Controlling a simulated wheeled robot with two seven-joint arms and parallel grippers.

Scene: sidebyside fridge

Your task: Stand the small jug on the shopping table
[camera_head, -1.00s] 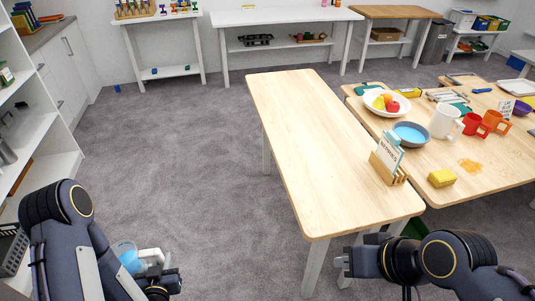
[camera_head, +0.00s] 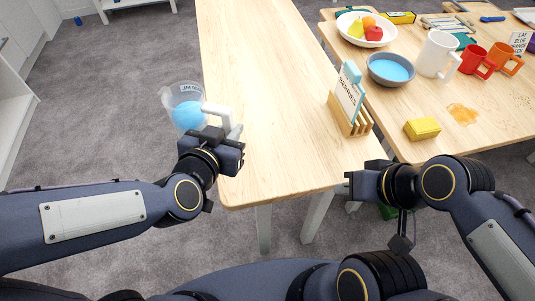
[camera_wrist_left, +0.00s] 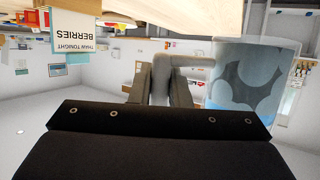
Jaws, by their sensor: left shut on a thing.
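The small jug (camera_head: 184,108) is clear, with blue liquid inside and a white handle. My left gripper (camera_head: 222,128) is shut on its handle. The jug hangs roughly upright beside the left edge of the long bare wooden table (camera_head: 255,80), with its handle overlapping that edge in the head view. I cannot tell its height. The left wrist view shows the jug (camera_wrist_left: 252,75) and its handle between the fingers (camera_wrist_left: 163,85). My right gripper (camera_head: 350,185) is empty by the table's front right corner; its finger gap is unclear. Which table is the shopping table is not marked.
A wooden holder (camera_head: 350,122) with a berries card stands at the long table's right edge. The crowded table on the right holds a yellow sponge (camera_head: 422,129), a blue-filled bowl (camera_head: 390,69), a white mug (camera_head: 436,54) and a fruit bowl (camera_head: 366,29). The long table's top is mostly clear.

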